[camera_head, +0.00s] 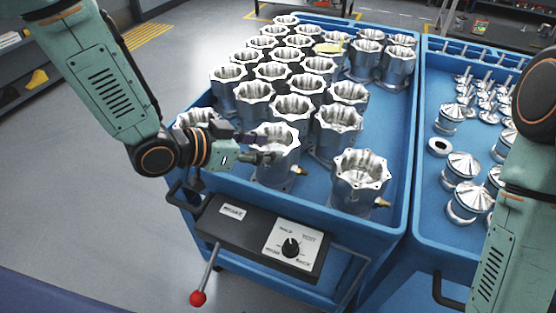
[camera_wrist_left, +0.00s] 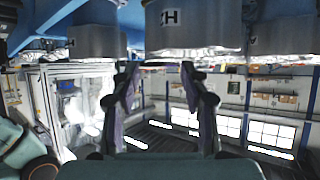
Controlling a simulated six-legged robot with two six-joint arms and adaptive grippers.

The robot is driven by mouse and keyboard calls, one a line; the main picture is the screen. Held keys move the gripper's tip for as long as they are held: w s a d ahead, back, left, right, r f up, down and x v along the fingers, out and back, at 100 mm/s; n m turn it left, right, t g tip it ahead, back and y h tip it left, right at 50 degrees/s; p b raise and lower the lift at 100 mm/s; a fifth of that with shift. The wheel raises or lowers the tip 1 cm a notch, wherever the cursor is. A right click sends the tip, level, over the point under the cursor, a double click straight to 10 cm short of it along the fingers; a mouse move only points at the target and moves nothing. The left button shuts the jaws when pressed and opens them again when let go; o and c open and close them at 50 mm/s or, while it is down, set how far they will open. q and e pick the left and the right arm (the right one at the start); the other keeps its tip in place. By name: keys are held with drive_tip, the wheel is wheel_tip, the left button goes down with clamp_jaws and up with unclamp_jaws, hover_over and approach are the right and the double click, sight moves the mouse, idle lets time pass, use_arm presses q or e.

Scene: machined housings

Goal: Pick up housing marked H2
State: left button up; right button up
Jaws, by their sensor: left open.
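In the head view, my left gripper (camera_head: 256,147) is open at the left side of a silver, scalloped-rim housing (camera_head: 280,166) in the front row of the blue cart. I cannot tell whether its fingers touch the housing. In the left wrist view, which is upside down, the open fingers (camera_wrist_left: 160,75) are empty between them. A housing (camera_wrist_left: 205,30) close beyond them bears a dark mark with an H and a second character, possibly a 2, partly cut off. Another marked housing (camera_wrist_left: 95,40) stands beside it. My right gripper is out of view.
Several similar housings fill the blue cart (camera_head: 408,190), including a front right one (camera_head: 360,183) with a brass fitting. A yellow item (camera_head: 329,47) lies on the housings. A second blue tray (camera_head: 425,105) at right holds pistons (camera_head: 467,203). A control panel (camera_head: 265,238) fronts the cart.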

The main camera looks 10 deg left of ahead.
sight(286, 150)
use_arm(q)
drive_tip(key=shift+d+f, duration=0.15)
drive_tip(key=shift+f, duration=0.2)
drive_tip(key=x, duration=0.4)
drive_tip(key=shift+w+d+f+b, duration=0.1)
drive_tip(key=shift+d+b, duration=0.25)
drive_tip(key=shift+b, duration=0.05)
drive_tip(key=shift+a, duration=0.2)
drive_tip(key=shift+d, duration=0.2)
drive_tip(key=c, duration=0.5)
drive_tip(key=shift+a, duration=0.1)
clamp_jaws()
